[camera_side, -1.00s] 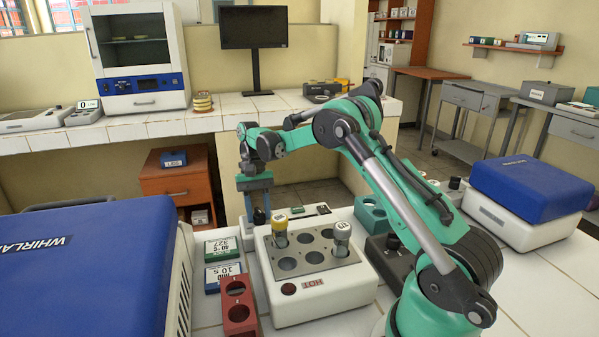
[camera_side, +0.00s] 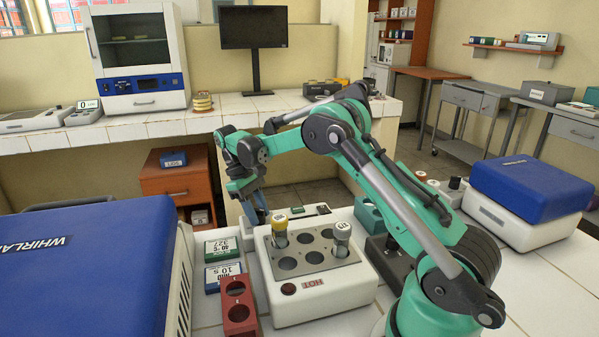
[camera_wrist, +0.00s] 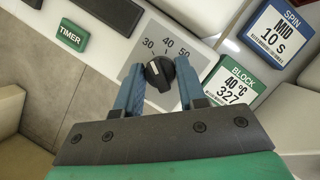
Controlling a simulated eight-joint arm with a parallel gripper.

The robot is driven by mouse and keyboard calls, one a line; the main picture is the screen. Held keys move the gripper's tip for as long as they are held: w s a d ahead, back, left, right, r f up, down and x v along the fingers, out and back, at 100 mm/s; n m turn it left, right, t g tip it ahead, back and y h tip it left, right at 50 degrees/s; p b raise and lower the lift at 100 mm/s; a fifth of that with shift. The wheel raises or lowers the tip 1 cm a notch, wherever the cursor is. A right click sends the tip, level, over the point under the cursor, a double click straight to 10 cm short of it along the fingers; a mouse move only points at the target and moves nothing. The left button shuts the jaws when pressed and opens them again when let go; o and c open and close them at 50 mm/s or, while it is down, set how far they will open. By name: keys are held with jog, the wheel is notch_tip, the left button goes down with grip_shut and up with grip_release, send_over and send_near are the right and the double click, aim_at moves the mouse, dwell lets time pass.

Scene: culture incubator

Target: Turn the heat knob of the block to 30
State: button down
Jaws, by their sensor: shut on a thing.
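The heat knob (camera_wrist: 159,76) is black and round, on a pale panel with the marks 30, 40 and 50 (camera_wrist: 167,45). Its white pointer line leans up and left, near the 30 side. My gripper (camera_wrist: 159,68) is shut on the knob, with a blue finger on each side. In the side view my gripper (camera_side: 256,205) is tilted at the far left corner of the white heat block (camera_side: 318,306), and the knob is hidden there. The block holds a yellow-capped tube (camera_side: 280,235) and a white-capped tube (camera_side: 342,236).
A green card (camera_wrist: 233,82) reads BLOCK 40 °C 327; a blue card (camera_wrist: 279,32) reads SPIN MID 10 s. A green TIMER label (camera_wrist: 72,35) lies left of the knob. A red rack (camera_side: 238,312) stands left of the block; a blue-lidded machine (camera_side: 95,255) fills the left.

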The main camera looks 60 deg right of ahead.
aim_at(256, 209)
dwell(0.4)
jog(key=c, duration=0.5)
grip_release()
jog(key=shift+v, duration=2.7)
jog(key=shift+a+r, duration=0.1)
